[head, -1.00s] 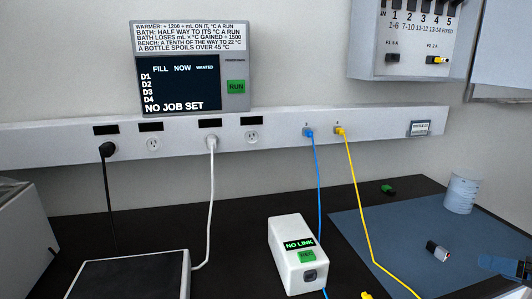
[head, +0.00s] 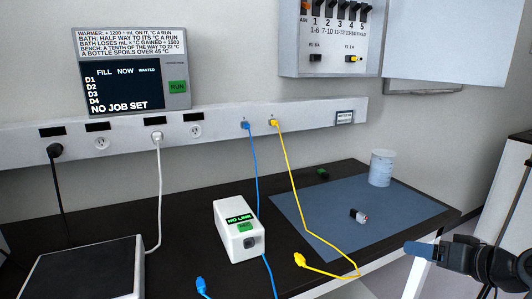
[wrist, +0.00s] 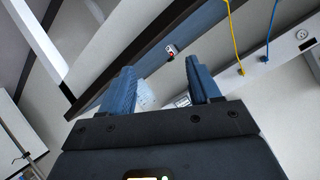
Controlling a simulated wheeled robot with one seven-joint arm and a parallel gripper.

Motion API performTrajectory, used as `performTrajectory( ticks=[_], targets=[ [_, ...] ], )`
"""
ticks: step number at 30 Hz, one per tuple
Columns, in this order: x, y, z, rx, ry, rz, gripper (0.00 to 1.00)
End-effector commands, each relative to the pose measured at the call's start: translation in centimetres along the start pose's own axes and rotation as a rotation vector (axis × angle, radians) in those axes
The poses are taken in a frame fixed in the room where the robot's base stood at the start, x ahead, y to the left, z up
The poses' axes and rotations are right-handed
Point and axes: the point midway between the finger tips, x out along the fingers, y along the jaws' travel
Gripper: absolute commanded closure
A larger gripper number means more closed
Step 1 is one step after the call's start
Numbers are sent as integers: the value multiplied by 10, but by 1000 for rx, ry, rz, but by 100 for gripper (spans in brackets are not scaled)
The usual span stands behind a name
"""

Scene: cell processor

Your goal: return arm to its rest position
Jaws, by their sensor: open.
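My gripper (head: 421,249) shows at the lower right of the head view, in front of the bench's right end, with a blue fingertip pointing left. In the wrist view my gripper (wrist: 163,84) has its two blue fingers apart with nothing held between them. The rest of my arm is mostly out of the head view at the right edge.
The bench carries a blue mat (head: 335,215), a small red-and-white item (head: 358,215), a white cup (head: 381,168), a white box reading NO LINK (head: 238,230) and a yellow cable (head: 300,215). Open floor shows right of the bench, below a white cabinet (head: 509,190).

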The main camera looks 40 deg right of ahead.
Motion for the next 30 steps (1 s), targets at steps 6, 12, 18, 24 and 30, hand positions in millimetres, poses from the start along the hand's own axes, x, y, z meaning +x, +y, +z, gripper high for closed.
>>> performTrajectory(
  ticks=[6,12,18,24,30],
  targets=[
    [18,-24,33,18,3,5,38],
    [30,-54,79,27,7,21,38],
    [24,-96,151,-3,8,49,38],
    [-13,-129,213,-99,19,62,38],
    [-71,-152,253,-248,45,27,38]
  ],
)
